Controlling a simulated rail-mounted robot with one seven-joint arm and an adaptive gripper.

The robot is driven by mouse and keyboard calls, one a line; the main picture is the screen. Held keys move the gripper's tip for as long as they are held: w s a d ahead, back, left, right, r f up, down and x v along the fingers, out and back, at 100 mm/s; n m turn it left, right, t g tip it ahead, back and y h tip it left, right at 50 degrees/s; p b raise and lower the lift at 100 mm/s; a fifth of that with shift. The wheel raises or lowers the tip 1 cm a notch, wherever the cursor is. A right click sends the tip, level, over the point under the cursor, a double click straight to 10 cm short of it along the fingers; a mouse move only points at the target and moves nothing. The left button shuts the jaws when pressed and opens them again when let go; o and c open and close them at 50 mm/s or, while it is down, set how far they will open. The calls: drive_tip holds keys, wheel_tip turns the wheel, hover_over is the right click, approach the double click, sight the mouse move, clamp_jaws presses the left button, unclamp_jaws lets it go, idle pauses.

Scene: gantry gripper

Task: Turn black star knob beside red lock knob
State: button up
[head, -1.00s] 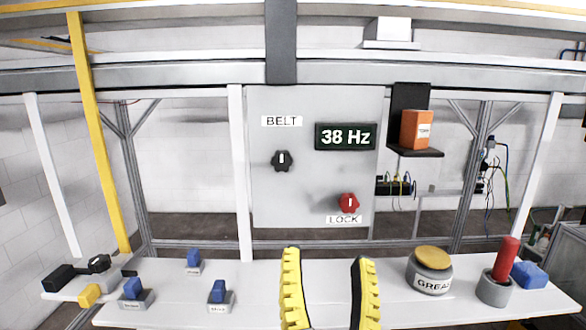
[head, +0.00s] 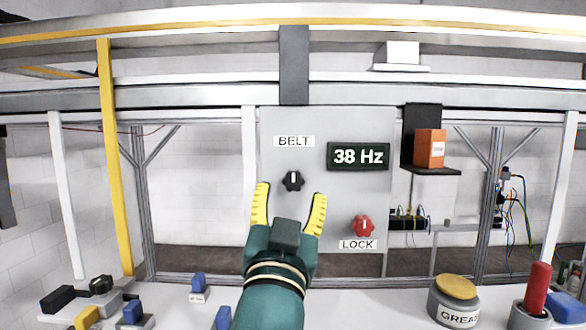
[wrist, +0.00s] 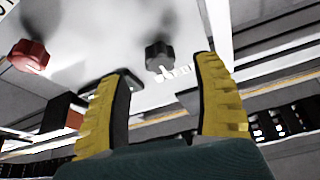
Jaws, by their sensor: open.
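The black star knob (head: 292,181) sits on the grey panel (head: 320,240) below the BELT label, its white mark pointing about straight up. It also shows in the wrist view (wrist: 158,56), beyond and between my fingertips. The red lock knob (head: 362,226) is lower right on the same panel, above the LOCK label, and shows at the upper left of the wrist view (wrist: 30,54). My gripper (head: 289,192) has yellow ribbed fingers spread apart, with nothing between them. In the head view its tips are either side of and just below the black knob; I see no contact.
A display (head: 358,157) on the panel reads 38 Hz. An orange box (head: 430,148) stands on a black shelf right of the panel. The white table (head: 370,300) below holds blue pieces, a grease tin (head: 456,301) and a red cylinder (head: 538,286) in a grey holder.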

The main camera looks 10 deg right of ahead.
sight(293, 185)
drive_tip(key=p+x, duration=0.1)
drive_tip(key=x, duration=0.4)
drive_tip(key=shift+f, duration=0.1)
drive_tip(key=shift+c, duration=0.2)
drive_tip(key=shift+s, duration=0.1)
drive_tip(key=c, duration=1.2)
